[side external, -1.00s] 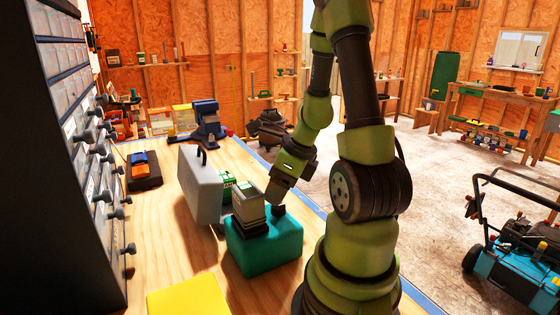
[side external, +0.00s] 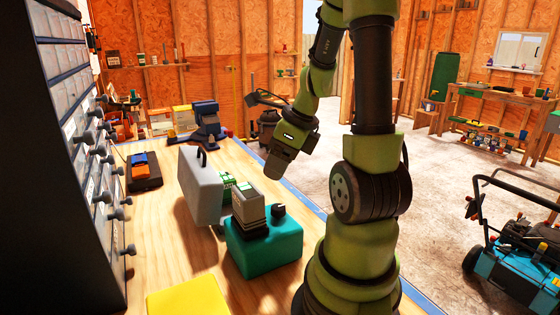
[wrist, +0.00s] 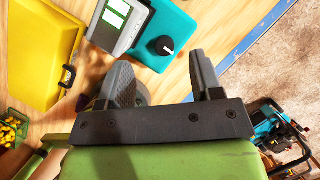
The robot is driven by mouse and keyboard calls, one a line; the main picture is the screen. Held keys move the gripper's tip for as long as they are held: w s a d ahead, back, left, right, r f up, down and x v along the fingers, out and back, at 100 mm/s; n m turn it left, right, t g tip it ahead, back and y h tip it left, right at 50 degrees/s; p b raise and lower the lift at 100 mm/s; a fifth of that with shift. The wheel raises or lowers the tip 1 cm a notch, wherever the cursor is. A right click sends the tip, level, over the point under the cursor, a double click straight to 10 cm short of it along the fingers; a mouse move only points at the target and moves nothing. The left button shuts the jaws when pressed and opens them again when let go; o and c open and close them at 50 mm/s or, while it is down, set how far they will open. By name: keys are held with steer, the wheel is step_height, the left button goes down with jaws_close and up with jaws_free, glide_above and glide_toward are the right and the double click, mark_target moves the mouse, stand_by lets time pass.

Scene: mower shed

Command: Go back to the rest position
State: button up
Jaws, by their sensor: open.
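My gripper (side external: 279,166) hangs in the air above and behind the teal box (side external: 285,243), clear of it, in the side view. In the wrist view its two dark fingers stand apart, and the gripper (wrist: 162,76) is open with nothing between them. The teal box has a black knob (side external: 278,210) on its top, which also shows in the wrist view (wrist: 162,45). A grey unit (side external: 249,207) stands on the box beside the knob; its green panel (wrist: 117,15) shows in the wrist view.
A grey case (side external: 202,190) stands left of the box on the wooden bench (side external: 172,247). A yellow object (side external: 188,297) lies at the front. A drawer cabinet (side external: 92,150) lines the left edge. A blue vise (side external: 208,125) is farther back. A mower (side external: 520,250) stands on the floor.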

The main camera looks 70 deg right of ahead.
steer(key=w+a+r+n+t, duration=0.1)
steer(key=w+a+r+n, duration=0.15)
steer(key=a+n, duration=0.35)
steer(key=w+a+r+n, duration=0.1)
steer(key=a+r+n, duration=0.3)
steer(key=n, duration=0.5)
steer(key=s+a+r+n+y, duration=0.1)
steer(key=a+n, duration=0.3)
steer(key=n, duration=0.4)
steer(key=s+a+r+n+t+y, duration=0.1)
steer(key=s+a+r+n, duration=0.3)
steer(key=n, duration=0.5)
steer(key=shift+a+t, duration=0.3)
steer(key=shift+a, duration=0.1)
